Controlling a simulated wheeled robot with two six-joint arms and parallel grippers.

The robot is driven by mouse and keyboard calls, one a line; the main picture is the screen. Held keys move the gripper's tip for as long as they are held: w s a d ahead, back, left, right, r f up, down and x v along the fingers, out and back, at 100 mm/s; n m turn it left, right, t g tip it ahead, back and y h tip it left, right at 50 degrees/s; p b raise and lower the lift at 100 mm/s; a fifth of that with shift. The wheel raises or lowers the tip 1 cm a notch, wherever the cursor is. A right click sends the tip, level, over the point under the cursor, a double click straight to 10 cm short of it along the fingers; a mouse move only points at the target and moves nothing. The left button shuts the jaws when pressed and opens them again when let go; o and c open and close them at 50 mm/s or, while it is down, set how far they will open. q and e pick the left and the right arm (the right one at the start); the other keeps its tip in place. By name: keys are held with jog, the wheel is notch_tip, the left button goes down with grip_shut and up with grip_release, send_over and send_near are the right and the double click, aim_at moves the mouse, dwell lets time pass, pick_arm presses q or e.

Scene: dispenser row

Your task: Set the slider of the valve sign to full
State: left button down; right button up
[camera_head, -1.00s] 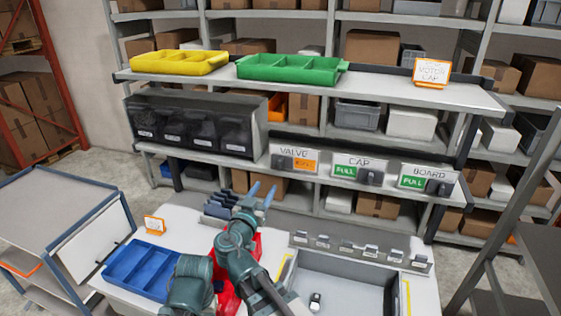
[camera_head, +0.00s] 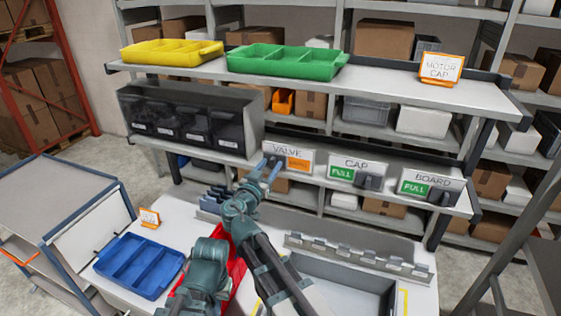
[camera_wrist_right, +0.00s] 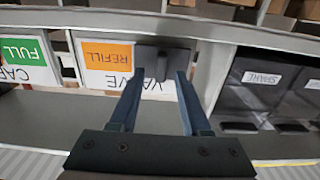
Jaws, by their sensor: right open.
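The valve sign (camera_head: 293,153) is a white plate on the front edge of the middle shelf. Its orange REFILL patch (camera_head: 299,164) shows on the right, with the dark slider at its left side. My right gripper (camera_head: 265,169) is open in front of the slider. In the right wrist view the sign appears upside down. There the slider (camera_wrist_right: 163,58) is a dark block beside the orange patch, between or just beyond the open fingertips; I cannot tell whether they touch it. My left gripper is not in view.
The cap sign (camera_head: 356,173) and board sign (camera_head: 428,184) stand to the right, both showing green FULL. Dark bins (camera_head: 184,125) stand to the left on the same shelf. Below are a blue tray (camera_head: 139,266) and a grey holder row (camera_head: 358,254).

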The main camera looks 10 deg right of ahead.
jog(key=shift+w+d, duration=0.2)
jog(key=shift+w, duration=0.2)
jog(key=shift+s+a, duration=0.1)
grip_shut()
dwell(1.1)
